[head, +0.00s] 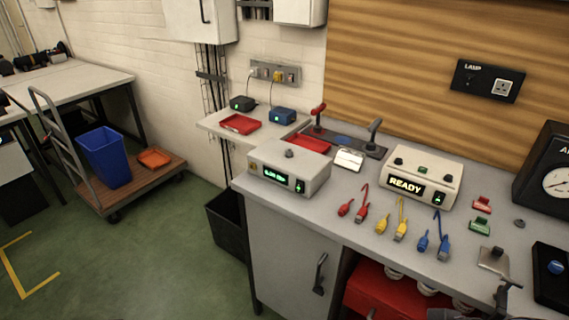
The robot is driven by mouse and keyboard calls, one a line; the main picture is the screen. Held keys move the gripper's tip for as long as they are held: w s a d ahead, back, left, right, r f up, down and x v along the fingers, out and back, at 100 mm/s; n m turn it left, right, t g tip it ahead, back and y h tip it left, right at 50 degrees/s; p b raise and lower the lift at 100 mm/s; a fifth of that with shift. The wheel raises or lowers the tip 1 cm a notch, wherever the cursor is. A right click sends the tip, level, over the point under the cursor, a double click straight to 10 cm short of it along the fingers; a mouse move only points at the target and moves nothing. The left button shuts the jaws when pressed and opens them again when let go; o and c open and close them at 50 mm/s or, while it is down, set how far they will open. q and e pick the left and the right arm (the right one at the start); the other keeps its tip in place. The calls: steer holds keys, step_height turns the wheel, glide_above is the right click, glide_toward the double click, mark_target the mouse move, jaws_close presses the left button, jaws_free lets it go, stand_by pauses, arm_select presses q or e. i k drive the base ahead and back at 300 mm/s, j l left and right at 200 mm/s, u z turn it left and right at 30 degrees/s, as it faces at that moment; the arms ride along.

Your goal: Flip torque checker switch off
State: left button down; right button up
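A pale grey box (288,170) with a small green-lit display stands at the left end of the grey workbench. It looks like the torque checker, but its display text is too small to read surely. A small dark switch (299,186) with a green light sits at the right of its front face. A round grey knob (289,153) is on its top. A dark jointed shape (503,290) at the bottom right edge may be part of my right gripper; its fingers cannot be made out. It is well apart from the box. My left gripper is not in view.
A second box (421,178) reads READY and has a green-lit switch. Red, yellow and blue cable plugs (399,222) lie before it. A red-handled lever and a dark one (345,138) stand behind. A red tray (240,124) lies on the side shelf.

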mark_target(299, 186)
steer(key=i+l+u, duration=0.1)
steer(key=u, duration=0.25)
steer(key=i+l+u, duration=0.15)
steer(key=i+u, duration=0.15)
steer(key=i+l+u, duration=0.15)
steer(key=u, duration=0.2)
